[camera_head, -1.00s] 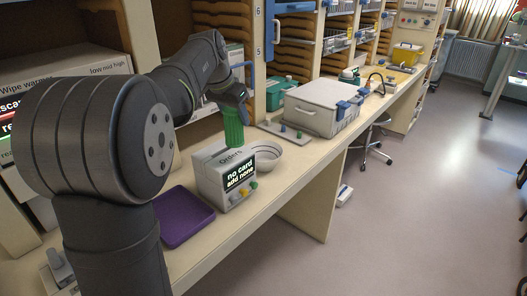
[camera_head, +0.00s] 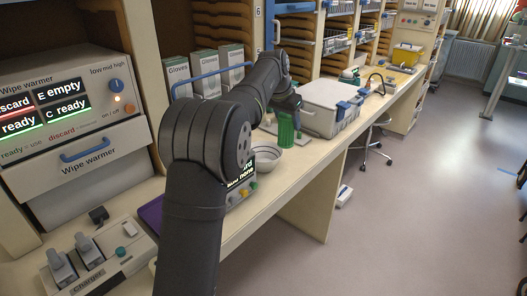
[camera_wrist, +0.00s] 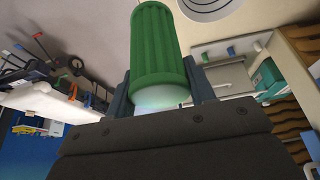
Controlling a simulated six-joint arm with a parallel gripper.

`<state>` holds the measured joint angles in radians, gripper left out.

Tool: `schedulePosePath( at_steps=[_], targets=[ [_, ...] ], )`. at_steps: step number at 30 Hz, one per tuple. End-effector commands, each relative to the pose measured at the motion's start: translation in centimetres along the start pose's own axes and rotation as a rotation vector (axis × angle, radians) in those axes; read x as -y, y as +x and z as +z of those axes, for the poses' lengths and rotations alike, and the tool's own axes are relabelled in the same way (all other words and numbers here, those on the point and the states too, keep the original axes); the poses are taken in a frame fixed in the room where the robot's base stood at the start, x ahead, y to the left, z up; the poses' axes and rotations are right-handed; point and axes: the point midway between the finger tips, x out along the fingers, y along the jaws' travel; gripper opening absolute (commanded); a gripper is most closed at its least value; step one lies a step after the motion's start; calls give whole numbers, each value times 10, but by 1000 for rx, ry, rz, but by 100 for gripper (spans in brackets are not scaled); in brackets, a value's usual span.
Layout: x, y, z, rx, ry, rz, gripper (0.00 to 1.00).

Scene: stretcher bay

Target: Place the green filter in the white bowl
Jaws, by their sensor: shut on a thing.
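The green filter (camera_head: 286,131) is a ribbed cylinder. My gripper (camera_head: 289,107) is shut on its upper part and holds it upright in the air. The wrist view shows the filter (camera_wrist: 158,45) between the two fingers of my gripper (camera_wrist: 160,92). The white bowl (camera_head: 267,156) sits on the counter. In the head view the filter appears just right of and above the bowl, apart from it. In the wrist view part of the bowl (camera_wrist: 208,6) shows at the top edge, to the right of the filter. My arm hides the bowl's left side.
The Orders box (camera_head: 243,190) is mostly hidden by my arm, left of the bowl. A purple tray (camera_head: 150,213) is partly hidden too. A lidded grey-white case (camera_head: 328,106) stands right of the filter. A charger (camera_head: 95,260) and wipe warmer (camera_head: 75,110) are at left.

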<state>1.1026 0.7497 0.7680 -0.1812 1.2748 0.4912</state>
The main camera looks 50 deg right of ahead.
Motion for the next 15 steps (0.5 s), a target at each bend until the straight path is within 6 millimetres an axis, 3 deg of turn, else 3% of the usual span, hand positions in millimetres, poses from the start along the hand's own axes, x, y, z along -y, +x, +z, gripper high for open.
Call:
schedulePosePath(
  at_steps=[5,15],
  targets=[
    [18,14,7,0,-3,-1,23],
    [93,55,28,0,-4,-1,23]
  ],
)
